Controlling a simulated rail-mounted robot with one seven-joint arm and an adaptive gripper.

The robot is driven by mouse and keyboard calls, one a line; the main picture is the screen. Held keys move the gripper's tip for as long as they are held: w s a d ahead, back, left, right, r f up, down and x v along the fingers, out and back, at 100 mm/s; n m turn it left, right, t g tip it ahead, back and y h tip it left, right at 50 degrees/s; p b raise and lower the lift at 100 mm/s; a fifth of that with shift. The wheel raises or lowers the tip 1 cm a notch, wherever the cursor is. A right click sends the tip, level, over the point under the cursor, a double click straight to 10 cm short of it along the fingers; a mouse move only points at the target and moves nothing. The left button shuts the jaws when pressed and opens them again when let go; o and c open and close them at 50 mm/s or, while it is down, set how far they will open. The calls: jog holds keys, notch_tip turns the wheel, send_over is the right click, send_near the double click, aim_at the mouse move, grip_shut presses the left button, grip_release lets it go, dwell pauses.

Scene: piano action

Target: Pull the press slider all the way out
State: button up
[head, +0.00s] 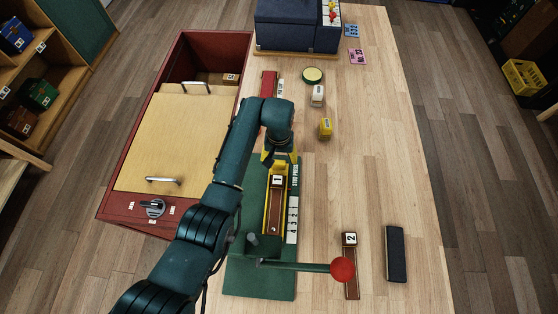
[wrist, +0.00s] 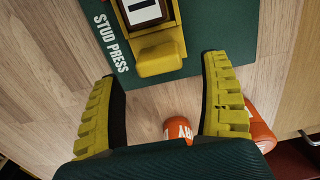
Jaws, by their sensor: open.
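The stud press has a green base (head: 243,215), a lever with a red ball (head: 342,269) and a yellow slider (head: 268,205). The slider carries a brown piece (head: 275,219) with a white "1" block (head: 277,181). In the wrist view, the slider's blunt yellow end (wrist: 162,60) shows at the edge of the green base, below the "1" block (wrist: 143,10). My gripper (head: 279,157) is open over the slider's far end. In the wrist view, its two yellow fingers (wrist: 158,72) stand on either side of that end, with gaps on both sides.
A brown piece with a "2" block (head: 349,240) and a black bar (head: 396,254) lie right of the press. The red cabinet (head: 120,212) is left.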

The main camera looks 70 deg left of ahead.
notch_tip(320, 180, up, 9)
jog(key=shift+f, duration=0.15)
